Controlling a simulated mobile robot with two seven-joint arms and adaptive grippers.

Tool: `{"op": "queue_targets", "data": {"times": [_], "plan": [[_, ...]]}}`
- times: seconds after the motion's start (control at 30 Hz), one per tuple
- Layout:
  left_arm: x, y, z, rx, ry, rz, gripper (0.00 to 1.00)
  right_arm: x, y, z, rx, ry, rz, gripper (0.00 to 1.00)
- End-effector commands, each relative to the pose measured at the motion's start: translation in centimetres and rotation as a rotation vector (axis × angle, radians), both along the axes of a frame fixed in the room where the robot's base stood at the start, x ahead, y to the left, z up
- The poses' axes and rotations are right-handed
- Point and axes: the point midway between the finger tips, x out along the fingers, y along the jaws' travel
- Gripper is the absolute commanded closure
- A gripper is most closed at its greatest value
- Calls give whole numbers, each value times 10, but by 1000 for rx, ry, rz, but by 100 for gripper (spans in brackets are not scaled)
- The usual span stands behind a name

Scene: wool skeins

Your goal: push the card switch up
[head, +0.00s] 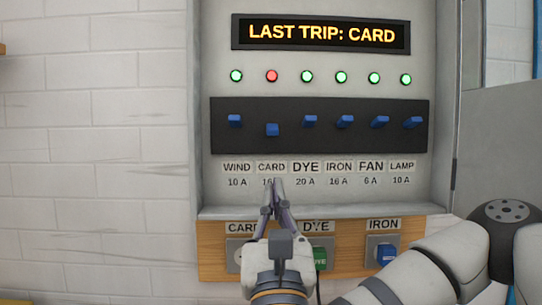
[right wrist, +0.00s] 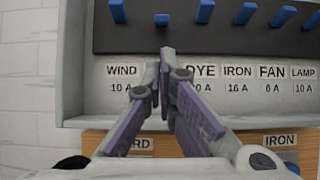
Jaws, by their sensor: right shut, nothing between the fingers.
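The card switch (head: 272,130) is a blue lever on the black switch strip (head: 320,143), second from the left. It sits lower than the other levers, and the light above it (head: 271,76) is red. In the right wrist view the card switch (right wrist: 161,19) shows just beyond the fingertips. My right gripper (head: 272,187) is shut and empty, its tips below the switch and over the CARD label (head: 271,167). The tips look apart from the switch in the head view. My left gripper is not in view.
Other blue levers stand close on both sides, such as the WIND switch (head: 235,120) and the DYE switch (head: 310,120). A ledge (head: 330,211) and a wooden board with sockets (head: 210,250) lie below. A display (head: 320,34) reads LAST TRIP: CARD.

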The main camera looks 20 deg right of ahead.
Motion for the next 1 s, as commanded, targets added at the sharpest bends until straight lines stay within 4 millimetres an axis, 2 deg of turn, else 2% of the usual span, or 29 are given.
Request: {"op": "queue_targets", "data": {"times": [0.17, 0.27, 0.5, 0.7, 1.0], "plan": [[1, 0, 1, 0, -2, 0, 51, 1, 0, 2, -1, -1, -1, 100], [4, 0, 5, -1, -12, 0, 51, 9, -3, 10, -2, -5, -3, 100], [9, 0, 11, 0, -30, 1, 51, 48, -14, 37, -1, -4, -4, 100], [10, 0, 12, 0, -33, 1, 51, 72, -21, 52, -1, -2, -3, 100], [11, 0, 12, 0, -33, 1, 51, 80, -23, 56, 0, 0, 0, 100]]}}
